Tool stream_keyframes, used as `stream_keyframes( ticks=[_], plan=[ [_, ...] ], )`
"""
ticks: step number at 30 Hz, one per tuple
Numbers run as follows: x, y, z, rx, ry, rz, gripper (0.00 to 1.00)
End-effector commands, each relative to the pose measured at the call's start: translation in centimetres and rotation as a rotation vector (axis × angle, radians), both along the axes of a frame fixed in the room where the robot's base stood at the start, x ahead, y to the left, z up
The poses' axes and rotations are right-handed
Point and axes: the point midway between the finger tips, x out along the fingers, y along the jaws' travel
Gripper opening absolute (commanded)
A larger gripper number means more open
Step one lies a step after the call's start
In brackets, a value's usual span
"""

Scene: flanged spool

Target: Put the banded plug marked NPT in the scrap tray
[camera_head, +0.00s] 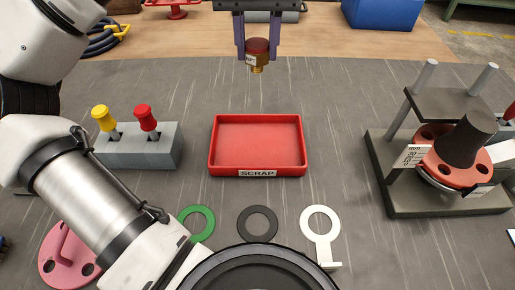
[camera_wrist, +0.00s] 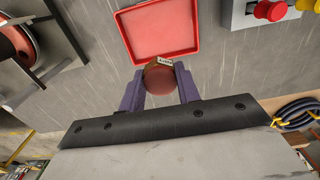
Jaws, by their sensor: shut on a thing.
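My gripper (camera_head: 257,50) is shut on a plug (camera_head: 257,47) with a red-brown cap, a brass lower part and a small white label. The label looks like NPT but is too small to read surely. The plug also shows between the purple fingers in the wrist view (camera_wrist: 160,80). My gripper holds it in the air, behind the scrap tray as the head view shows it. The red scrap tray (camera_head: 257,172) sits on the grey table, marked SCRAP on its front, and is empty. The tray also shows in the wrist view (camera_wrist: 196,50).
A grey block (camera_head: 140,158) with yellow-capped and red-capped plugs stands left of the tray. A dark fixture (camera_head: 445,205) with a red flanged spool (camera_head: 450,160) stands at right. Green (camera_head: 197,222), black (camera_head: 257,222) and white (camera_head: 320,222) rings lie in front of the tray.

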Motion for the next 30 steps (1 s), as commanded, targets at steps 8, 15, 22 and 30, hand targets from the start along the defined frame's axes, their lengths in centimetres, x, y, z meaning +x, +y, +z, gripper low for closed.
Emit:
stream_keyframes(
  ticks=[8, 15, 22, 30],
  plan=[
    [-0.2, -0.1, -5.2, -0.001, 0.003, 0.009, 0.01],
    [-0.2, -0.1, -11.6, -0.001, 0.003, 0.008, 0.01],
    [-0.1, -0.1, -15.1, -0.001, 0.001, 0.009, 0.01],
    [-0.1, -0.1, -18.4, 0.0, 0.001, 0.008, 0.01]
  ],
)
